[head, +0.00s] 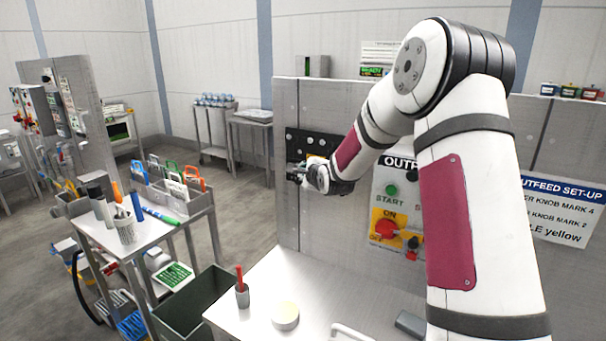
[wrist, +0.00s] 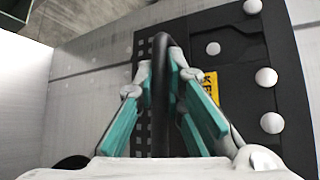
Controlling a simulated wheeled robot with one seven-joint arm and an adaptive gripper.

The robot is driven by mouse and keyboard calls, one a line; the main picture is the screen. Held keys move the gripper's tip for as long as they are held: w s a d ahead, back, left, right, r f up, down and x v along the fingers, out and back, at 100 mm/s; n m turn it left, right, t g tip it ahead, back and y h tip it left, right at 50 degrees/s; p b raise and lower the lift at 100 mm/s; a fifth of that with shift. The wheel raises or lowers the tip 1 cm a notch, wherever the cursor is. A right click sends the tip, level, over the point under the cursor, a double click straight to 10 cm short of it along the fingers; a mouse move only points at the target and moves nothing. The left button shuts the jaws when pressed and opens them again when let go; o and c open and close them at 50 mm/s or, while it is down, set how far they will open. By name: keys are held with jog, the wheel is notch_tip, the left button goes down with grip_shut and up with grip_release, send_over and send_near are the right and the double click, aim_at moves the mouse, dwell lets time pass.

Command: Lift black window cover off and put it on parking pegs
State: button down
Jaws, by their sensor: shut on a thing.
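The black window cover (head: 326,143) is on the upright grey panel in the head view, partly hidden behind my gripper and forearm. In the wrist view it is a dark plate (wrist: 288,88) with pale round knobs around its edge and a yellow label (wrist: 211,88). My gripper (head: 302,174) is at the cover's lower part. In the wrist view the teal fingers of my gripper (wrist: 170,92) are closed on a black bar-like handle (wrist: 160,60) in front of the plate. I cannot tell whether the cover touches the panel. I cannot make out which fittings are the parking pegs.
An outfeed control plate with START and ON controls (head: 389,205) is right of my gripper. A cart (head: 95,232) with tools stands left.

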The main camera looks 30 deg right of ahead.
jog(key=shift+w+d, duration=0.15)
jog(key=shift+d, duration=0.1)
jog(key=shift+w+d, duration=0.2)
jog(key=shift+d, duration=0.1)
jog(key=shift+d, duration=0.1)
dwell(0.7)
jog(key=shift+f, duration=0.2)
jog(key=shift+f, duration=0.35)
jog(key=shift+f, duration=0.3)
jog(key=shift+f, duration=0.35)
jog(key=shift+f, duration=0.4)
jog(key=shift+w+f, duration=0.1)
jog(key=shift+f, duration=0.4)
